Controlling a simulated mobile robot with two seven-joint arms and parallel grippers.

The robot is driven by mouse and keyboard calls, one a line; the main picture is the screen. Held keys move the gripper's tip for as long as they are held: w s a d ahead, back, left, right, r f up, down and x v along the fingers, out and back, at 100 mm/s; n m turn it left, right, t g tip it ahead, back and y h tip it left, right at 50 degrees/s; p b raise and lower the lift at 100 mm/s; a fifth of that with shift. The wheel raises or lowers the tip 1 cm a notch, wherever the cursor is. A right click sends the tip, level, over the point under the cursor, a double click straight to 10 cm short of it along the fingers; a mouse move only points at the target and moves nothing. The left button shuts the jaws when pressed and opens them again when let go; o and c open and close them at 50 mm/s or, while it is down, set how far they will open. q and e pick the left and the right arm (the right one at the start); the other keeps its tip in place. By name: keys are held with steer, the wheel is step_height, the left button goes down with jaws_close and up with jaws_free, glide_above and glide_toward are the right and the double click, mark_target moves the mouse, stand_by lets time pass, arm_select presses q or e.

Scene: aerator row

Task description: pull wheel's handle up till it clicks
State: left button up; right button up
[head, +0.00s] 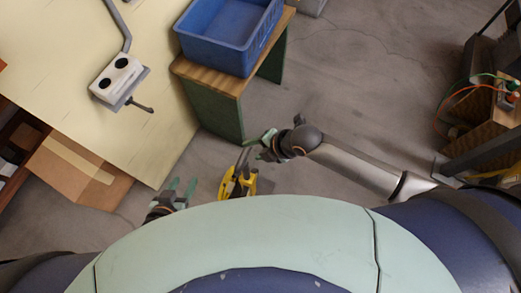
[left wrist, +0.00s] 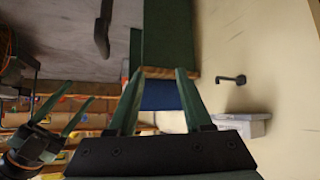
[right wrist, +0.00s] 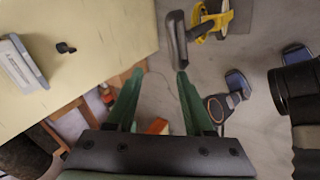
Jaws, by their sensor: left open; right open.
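A yellow measuring wheel (head: 238,186) with a handle shows low in the middle of the head view, between my two grippers. In the right wrist view the yellow wheel (right wrist: 222,20) is at the top, with its dark grip (right wrist: 177,40) in front of the right fingertips. My right gripper (head: 264,145) is open and empty, close to the handle's upper end; I cannot tell whether it touches. My left gripper (head: 178,190) is open and empty, left of the wheel. A dark grip (left wrist: 102,28) also shows in the left wrist view, apart from the fingers.
A cream table (head: 160,140) with a white two-holed box (head: 115,76) lies to the left. A blue crate (head: 228,50) sits on a green stand (head: 212,108) beyond the wheel. A cardboard box (head: 75,170) is at far left.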

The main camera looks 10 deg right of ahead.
mark_target(245, 156)
steer(key=w+a+f+n+b, duration=0.1)
steer(key=f+b, duration=0.2)
steer(key=f+n+b, duration=0.1)
steer(key=f+b, duration=0.3)
steer(key=w+a+f+n+b, duration=0.1)
steer(key=f+b, duration=0.2)
steer(key=shift+w+a+f+g+h+b, duration=0.15)
steer(key=shift+w+a+g+h+b, duration=0.15)
steer(key=shift+w+a+g+h, duration=0.1)
steer(key=shift+a+f+b, duration=0.15)
steer(key=shift+f+b, duration=0.15)
steer(key=shift+f, duration=0.05)
steer(key=shift+w+a+f+b, duration=0.2)
steer(key=shift+a+f+b, duration=0.05)
steer(key=shift+f+b, duration=0.15)
arm_select(q)
step_height(245, 156, down, 8)
steer(key=w+d, duration=0.1)
steer(key=d, duration=0.1)
steer(key=shift+w+d+f+m+h, duration=0.15)
steer(key=shift+w+d+m+h, duration=0.05)
steer(key=shift+d+m+h, duration=0.2)
arm_select(e)
steer(key=shift+c, duration=0.2)
arm_select(q)
steer(key=shift+w, duration=0.1)
arm_select(e)
jaws_close()
